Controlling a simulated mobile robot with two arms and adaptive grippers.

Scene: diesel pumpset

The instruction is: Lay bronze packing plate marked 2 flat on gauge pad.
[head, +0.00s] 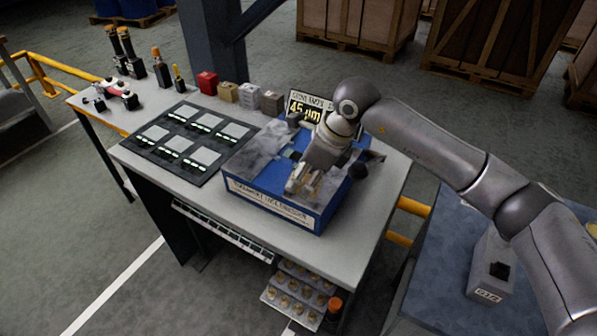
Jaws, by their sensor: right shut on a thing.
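My right gripper (302,181) points down over the front part of the blue gauge unit (272,204), which has a mottled grey top. It is shut on a small, pale bronze-coloured piece, mostly hidden by the fingers; no mark on it is readable. I cannot tell whether the piece touches the top. The gauge pad cannot be clearly told apart on the unit's top, partly covered by my right wrist. The gauge display (308,108) behind reads about 45 µm. My left gripper is not in view.
A black tray (128,146) with several grey plates lies left of the gauge unit. Red, tan and grey blocks (207,83) line the bench's back edge. Tools stand at the far left. The front strip of the bench (215,203) is clear. A grey block (492,262) sits at right.

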